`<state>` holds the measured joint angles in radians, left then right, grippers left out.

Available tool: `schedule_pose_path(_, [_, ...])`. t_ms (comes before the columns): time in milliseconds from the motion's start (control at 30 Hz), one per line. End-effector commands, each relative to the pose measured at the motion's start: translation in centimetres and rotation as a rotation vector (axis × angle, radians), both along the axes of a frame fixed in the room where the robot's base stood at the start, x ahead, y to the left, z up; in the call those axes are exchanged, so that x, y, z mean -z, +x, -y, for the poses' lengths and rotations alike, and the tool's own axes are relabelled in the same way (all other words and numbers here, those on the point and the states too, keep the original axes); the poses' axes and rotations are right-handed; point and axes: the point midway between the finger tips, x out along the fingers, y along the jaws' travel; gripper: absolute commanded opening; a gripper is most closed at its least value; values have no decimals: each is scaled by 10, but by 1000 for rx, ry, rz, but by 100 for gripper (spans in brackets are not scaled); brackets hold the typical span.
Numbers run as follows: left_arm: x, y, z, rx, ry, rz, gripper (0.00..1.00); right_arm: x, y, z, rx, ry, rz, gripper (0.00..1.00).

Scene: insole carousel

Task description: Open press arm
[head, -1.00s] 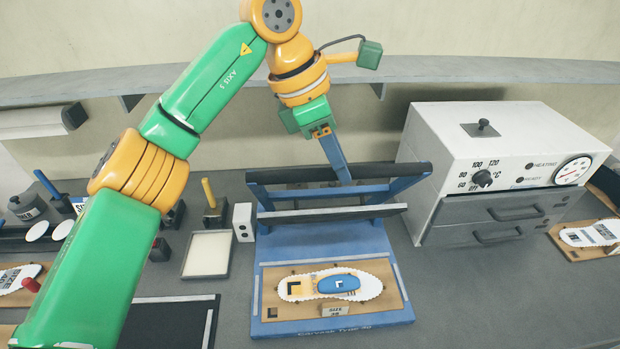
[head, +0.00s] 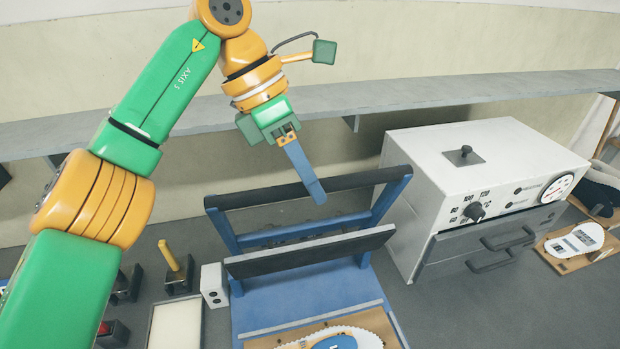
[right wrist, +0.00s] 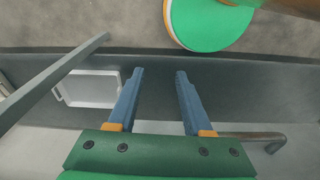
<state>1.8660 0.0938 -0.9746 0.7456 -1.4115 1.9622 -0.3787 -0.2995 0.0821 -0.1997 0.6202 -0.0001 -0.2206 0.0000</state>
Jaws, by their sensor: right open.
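The press is a blue frame on a blue base (head: 290,294) in the head view. Its press arm has a dark top bar (head: 250,196) and a lower grey-and-black plate (head: 310,250); the arm stands raised above the base. My left gripper (head: 318,197) points down at the middle of the top bar, its blue finger overlapping it. I see only one finger edge, so I cannot tell its opening or contact. An insole (head: 372,335) lies on the base, cut off by the bottom edge. My right gripper (right wrist: 160,72) is open and empty in the right wrist view.
A small white box (head: 214,286), a pale tray (head: 176,325) and a yellow-handled tool (head: 172,258) stand left. A shelf (head: 450,96) runs behind. A white tray (right wrist: 88,88) shows in the wrist view.

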Motion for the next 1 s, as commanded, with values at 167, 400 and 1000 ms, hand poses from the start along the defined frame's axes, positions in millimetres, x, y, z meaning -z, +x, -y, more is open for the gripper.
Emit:
schedule_pose_path(167, [2,1,-1,-3,5,-2,57,1,-1,0,0,0,-2,50])
schedule_pose_path(400, [1,0,0,0,2,-1,57,0,-1,0,0,1,-1,50])
schedule_pose_path(1000, [0,0,0,1,-1,1,57,0,-1,-2,1,4,-1,50])
